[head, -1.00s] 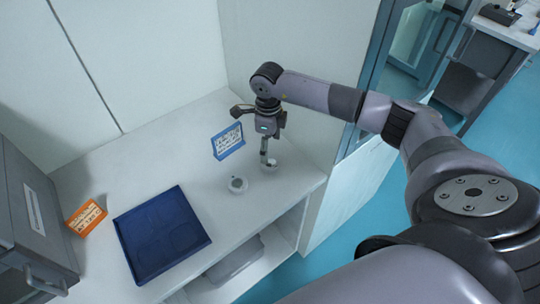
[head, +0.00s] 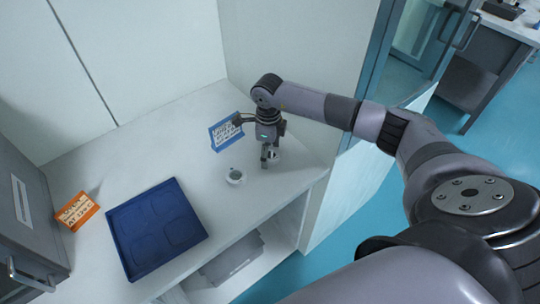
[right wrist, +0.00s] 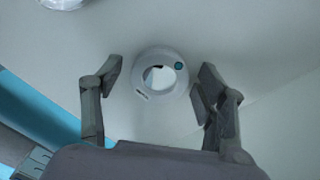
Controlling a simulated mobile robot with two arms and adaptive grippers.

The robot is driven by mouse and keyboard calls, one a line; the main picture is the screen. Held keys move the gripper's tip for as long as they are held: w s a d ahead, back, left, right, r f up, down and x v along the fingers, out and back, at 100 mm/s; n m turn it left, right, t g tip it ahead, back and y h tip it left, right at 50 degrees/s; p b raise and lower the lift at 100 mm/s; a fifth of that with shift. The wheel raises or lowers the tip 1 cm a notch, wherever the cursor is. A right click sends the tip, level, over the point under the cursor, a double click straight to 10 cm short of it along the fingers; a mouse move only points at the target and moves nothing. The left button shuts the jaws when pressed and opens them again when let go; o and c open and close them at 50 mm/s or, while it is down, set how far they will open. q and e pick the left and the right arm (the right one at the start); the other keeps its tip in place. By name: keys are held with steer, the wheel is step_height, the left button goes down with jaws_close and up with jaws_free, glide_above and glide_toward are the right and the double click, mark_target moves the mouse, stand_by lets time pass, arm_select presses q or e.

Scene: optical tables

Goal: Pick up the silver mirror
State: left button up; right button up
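A small round white mount with a bright, mirror-like centre (right wrist: 161,76) sits on the white table between the fingers of my right gripper (right wrist: 157,85) in the right wrist view. It has a teal dot and a small dark label. The fingers are apart on both sides, with gaps to it. In the head view my right gripper (head: 267,161) points down over this mount (head: 274,155), which it partly hides. A second round white mount (head: 236,176) stands to the left; its edge shows in the right wrist view (right wrist: 62,3). I cannot tell its coating. My left gripper is not in view.
A blue tray with shallow recesses (head: 201,237) lies left on the table. A blue-framed sign (head: 226,133) stands behind the mounts, an orange sign (head: 76,211) at far left near a grey cabinet (head: 22,210). A wall bounds the right side; the table's front edge is close.

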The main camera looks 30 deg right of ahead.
steer(key=c, duration=1.1)
steer(key=shift+r+p, duration=5.95)
steer(key=shift+r, duration=4.05)
